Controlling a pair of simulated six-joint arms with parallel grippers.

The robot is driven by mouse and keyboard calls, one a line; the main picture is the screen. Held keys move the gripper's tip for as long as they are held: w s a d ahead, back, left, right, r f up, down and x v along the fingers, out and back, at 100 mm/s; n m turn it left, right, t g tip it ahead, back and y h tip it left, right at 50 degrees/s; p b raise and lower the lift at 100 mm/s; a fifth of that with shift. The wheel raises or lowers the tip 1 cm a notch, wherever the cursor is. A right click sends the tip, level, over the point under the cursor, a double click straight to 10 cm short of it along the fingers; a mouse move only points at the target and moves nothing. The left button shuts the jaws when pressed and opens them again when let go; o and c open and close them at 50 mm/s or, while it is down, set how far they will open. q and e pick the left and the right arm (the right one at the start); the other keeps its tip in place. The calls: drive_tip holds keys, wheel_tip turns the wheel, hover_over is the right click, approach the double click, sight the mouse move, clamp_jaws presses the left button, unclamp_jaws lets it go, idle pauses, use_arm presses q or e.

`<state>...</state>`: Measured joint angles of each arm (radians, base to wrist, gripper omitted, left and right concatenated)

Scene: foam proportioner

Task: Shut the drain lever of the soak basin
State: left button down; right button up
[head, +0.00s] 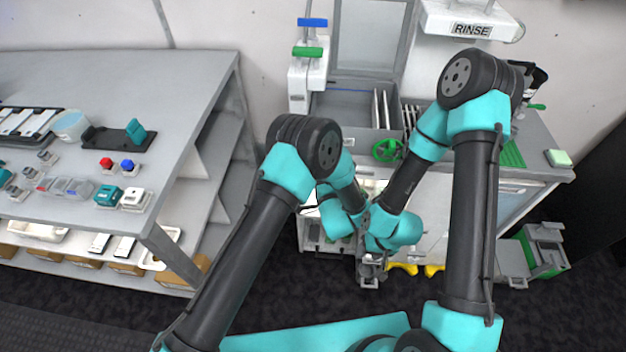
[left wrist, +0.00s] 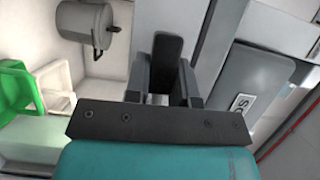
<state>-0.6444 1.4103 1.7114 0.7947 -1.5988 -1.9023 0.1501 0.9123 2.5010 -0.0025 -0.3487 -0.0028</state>
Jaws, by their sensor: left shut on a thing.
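In the left wrist view my left gripper (left wrist: 168,88) is shut on a dark upright piece (left wrist: 167,58), which looks like a lever handle; I cannot tell its full shape. Beside it is a grey panel with a partly visible label starting "SO" (left wrist: 243,103). In the head view my left wrist (head: 336,218) is in front of the grey basin cabinet, and its fingers are hidden behind my arm. My right gripper (head: 371,272) points down low in front of the cabinet; its jaws are too small and dark to read. A grey basin (head: 350,108) with an upright lid stands behind.
A green valve wheel (head: 388,150) is on the basin front. A RINSE unit (head: 470,28) hangs at the upper right. A grey workbench (head: 190,85) with several small parts stands left. The left wrist view shows a grey canister (left wrist: 88,22) and a green part (left wrist: 15,85).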

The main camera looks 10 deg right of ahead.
use_arm(q)
drive_tip(key=shift+r+m, duration=0.15)
drive_tip(key=shift+m, duration=0.15)
drive_tip(key=c, duration=1)
unclamp_jaws()
drive_tip(key=shift+o, duration=0.2)
